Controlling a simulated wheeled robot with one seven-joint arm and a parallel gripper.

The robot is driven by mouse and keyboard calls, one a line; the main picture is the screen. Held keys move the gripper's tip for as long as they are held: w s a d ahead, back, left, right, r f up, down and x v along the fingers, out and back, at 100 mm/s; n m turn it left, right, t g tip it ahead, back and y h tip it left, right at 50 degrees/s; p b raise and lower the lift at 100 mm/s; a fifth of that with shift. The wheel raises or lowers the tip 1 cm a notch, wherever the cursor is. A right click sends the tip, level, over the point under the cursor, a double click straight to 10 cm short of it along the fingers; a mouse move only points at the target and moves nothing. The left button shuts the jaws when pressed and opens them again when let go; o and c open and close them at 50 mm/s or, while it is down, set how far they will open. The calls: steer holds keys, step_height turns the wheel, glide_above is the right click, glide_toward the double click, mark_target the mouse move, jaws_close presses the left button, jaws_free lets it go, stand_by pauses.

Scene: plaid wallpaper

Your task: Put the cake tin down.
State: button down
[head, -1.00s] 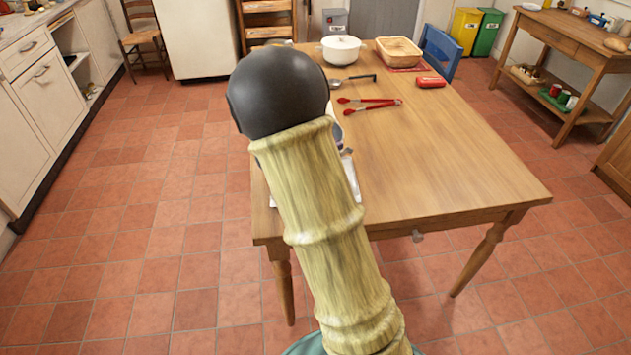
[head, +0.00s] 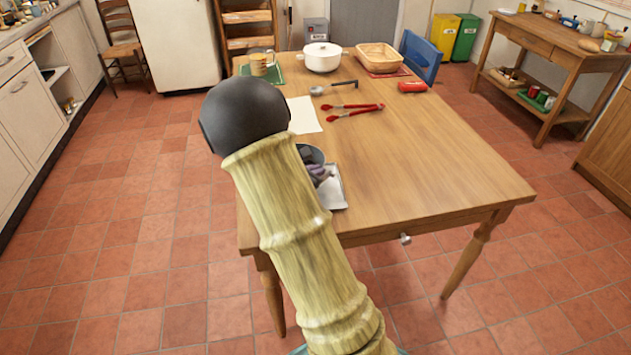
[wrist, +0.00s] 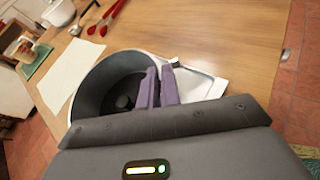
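The cake tin (wrist: 108,82) is a round, deep grey tin, open at the top, with a dark round knob-like shape inside. In the head view the tin (head: 311,153) shows only partly beside my arm, over the table's near left part. My gripper (wrist: 159,75) has two purple fingers close together at the tin's right wall, one on each side of the rim. It also shows small in the head view (head: 320,172). A pale metal tray (wrist: 203,86) lies beside and partly under the tin. I cannot tell whether the tin touches the tray or table.
On the wooden table (head: 430,160) lie a white sheet (head: 303,116), red tongs (head: 354,111), a ladle (head: 340,84) and a red object (head: 412,86). A white pot (head: 322,58), a basket (head: 377,57) and a green mat (head: 270,78) stand farther back. The table's right side is clear.

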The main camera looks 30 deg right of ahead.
steer(key=shift+f, duration=1.75)
steer(key=shift+f+b, duration=0.1)
steer(key=shift+b, duration=0.25)
steer(key=c, duration=1.6)
jaws_free()
steer(key=shift+r, duration=0.2)
steer(key=p+v, duration=0.1)
steer(key=v, duration=1.1)
steer(key=shift+f, duration=0.15)
